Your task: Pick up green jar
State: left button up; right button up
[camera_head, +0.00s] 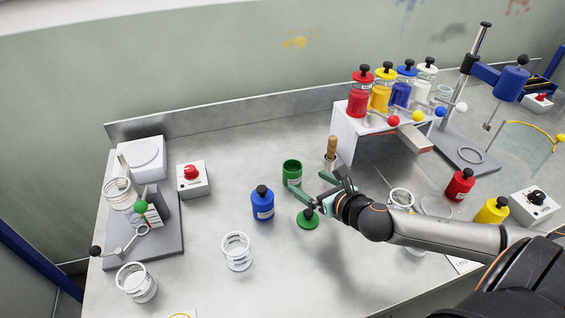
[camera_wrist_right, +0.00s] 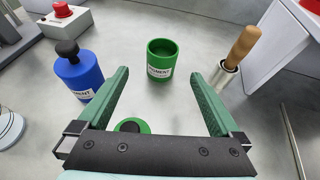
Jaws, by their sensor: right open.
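The green jar (camera_head: 292,173) stands upright and lidless near the middle of the metal table. In the right wrist view the jar (camera_wrist_right: 161,62) is just beyond and between the fingertips. My right gripper (camera_head: 310,194) is open and empty, its fingers pointing at the jar; it also shows in the right wrist view (camera_wrist_right: 160,82). The jar's green lid with a black knob (camera_head: 307,219) lies on the table below the gripper, partly hidden by it in the wrist view. My left gripper is not in view.
A blue jar (camera_head: 262,203) stands left of the green one. A wooden-handled tool (camera_head: 331,150) stands to its right, near the white rack (camera_head: 376,132) bearing several jars. An empty clear beaker (camera_head: 237,252) stands in front. Table behind the green jar is clear.

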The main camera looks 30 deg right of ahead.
aim_at(297, 175)
jog(key=x, duration=0.7)
jog(key=shift+f+x, duration=0.2)
jog(key=shift+x, duration=1.1)
jog(key=shift+f+x, duration=0.15)
jog(key=shift+x, duration=1.15)
jog(key=shift+s+d, duration=0.1)
jog(key=shift+s, duration=0.05)
jog(key=shift+c, duration=0.4)
jog(key=c, duration=1.5)
